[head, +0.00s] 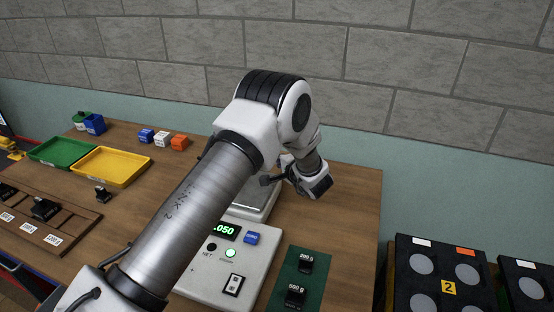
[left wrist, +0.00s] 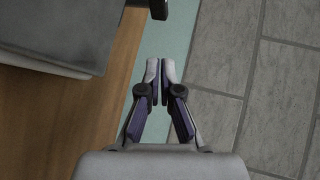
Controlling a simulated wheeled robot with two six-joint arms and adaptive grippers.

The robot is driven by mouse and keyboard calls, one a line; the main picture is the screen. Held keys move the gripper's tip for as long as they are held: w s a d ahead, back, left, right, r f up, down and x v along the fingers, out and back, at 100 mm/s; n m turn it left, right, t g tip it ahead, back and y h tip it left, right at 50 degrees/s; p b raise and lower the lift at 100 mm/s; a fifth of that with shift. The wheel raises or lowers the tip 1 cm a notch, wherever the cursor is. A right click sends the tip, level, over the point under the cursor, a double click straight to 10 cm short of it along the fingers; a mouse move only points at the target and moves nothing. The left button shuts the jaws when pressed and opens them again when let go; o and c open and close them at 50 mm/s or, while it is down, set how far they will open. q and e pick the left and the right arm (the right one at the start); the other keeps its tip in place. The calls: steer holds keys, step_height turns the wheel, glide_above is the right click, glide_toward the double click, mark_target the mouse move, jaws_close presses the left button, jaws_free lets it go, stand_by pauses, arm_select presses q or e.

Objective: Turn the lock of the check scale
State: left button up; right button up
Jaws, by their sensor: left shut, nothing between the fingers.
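The light grey scale (head: 262,239) stands on the wooden table, with its pan (head: 246,212) behind the front panel and partly hidden by my left arm. Its green display (head: 225,231) shows ".050", with the left part covered. A blue button (head: 252,238), a lit green button (head: 230,253) and a black NET knob (head: 212,247) sit on the panel. A small black-and-white switch or lock (head: 233,285) is nearer the front; which it is, I cannot tell.
Green (head: 48,162) and yellow (head: 98,180) trays and small coloured blocks are at left. A weight rack (head: 70,235) stands front left.

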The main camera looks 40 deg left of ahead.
arm_select(q)
steer(key=o, duration=0.5)
steer(key=shift+w+d+r, duration=0.1)
steer(key=shift+w+d, duration=0.05)
steer(key=shift+w, duration=0.1)
steer(key=shift+o, duration=0.4)
steer(key=w+r+n+t+h, duration=0.1)
steer(key=w+r+t+h, duration=0.1)
steer(key=w+h, duration=0.4)
steer(key=shift+w+a+t, duration=0.35)
steer(key=shift+w+t, duration=0.45)
steer(key=shift+w, duration=0.45)
steer(key=s+a+n+g+h, duration=0.1)
steer(key=s+a+g+h, duration=0.1)
steer(key=s+a, duration=0.1)
steer(key=s+a+r+n+g+h+b, duration=0.1)
steer(key=s+a+n+h, duration=0.1)
steer(key=a, duration=0.3)
steer(key=s+a+r+n+g+h, duration=0.1)
steer(key=s+a+g+h, duration=0.1)
steer(key=s+a, duration=0.2)
steer(key=shift+s+a+r+n+g+h, duration=0.2)
steer(key=shift+s+a+n+g+h, duration=0.15)
steer(key=shift+s, duration=0.25)
steer(key=p+x, duration=0.1)
steer(key=x, duration=0.7)
steer(key=shift+s, duration=0.15)
steer(key=shift+d+r, duration=0.1)
jaws_close()
